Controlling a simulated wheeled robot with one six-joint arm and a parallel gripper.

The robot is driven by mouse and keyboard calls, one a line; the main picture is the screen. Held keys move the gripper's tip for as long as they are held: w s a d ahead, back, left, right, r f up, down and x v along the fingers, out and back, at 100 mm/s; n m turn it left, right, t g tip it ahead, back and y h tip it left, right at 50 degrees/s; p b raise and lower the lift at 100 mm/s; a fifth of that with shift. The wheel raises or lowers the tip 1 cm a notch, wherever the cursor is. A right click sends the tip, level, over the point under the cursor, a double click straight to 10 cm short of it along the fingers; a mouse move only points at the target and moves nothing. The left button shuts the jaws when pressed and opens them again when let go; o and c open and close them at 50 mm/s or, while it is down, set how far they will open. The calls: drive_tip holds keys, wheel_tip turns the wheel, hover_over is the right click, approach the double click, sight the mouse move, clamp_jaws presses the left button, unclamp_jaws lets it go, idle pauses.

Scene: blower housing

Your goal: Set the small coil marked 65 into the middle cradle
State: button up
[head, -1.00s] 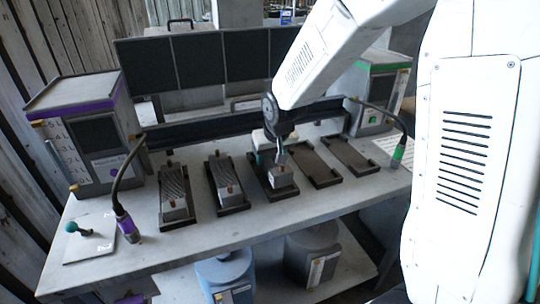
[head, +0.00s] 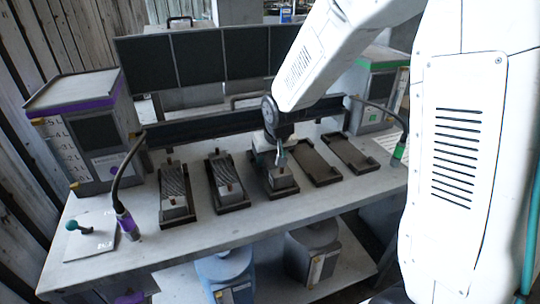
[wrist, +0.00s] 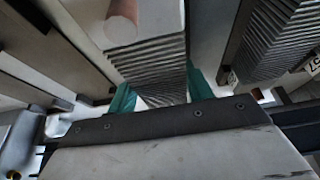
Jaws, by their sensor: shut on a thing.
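The small finned coil (head: 283,182) is at the middle cradle (head: 287,194), within the cradle's outline in the head view. Whether it rests on the cradle floor or hangs just above cannot be told. My gripper (head: 279,157) is over the coil, shut on it from above. In the wrist view the held coil (wrist: 150,55) shows its ridged side and a copper post, with the teal fingertips of my gripper (wrist: 160,92) on either side of it. The number on the held coil cannot be read.
Two cradles to the left hold finned coils (head: 176,190) and (head: 227,178). Two cradles to the right, (head: 318,165) and (head: 352,153), are empty. Cabled probes (head: 125,220) stand at both ends of the bench, and a dark rail (head: 205,130) runs behind the cradles.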

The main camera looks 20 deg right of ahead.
drive_tip(key=shift+f, duration=0.35)
idle(0.3)
drive_tip(key=shift+f, duration=0.25)
drive_tip(key=o, duration=1.4)
drive_tip(key=shift+r, duration=3.5)
drive_tip(key=shift+s, duration=0.1)
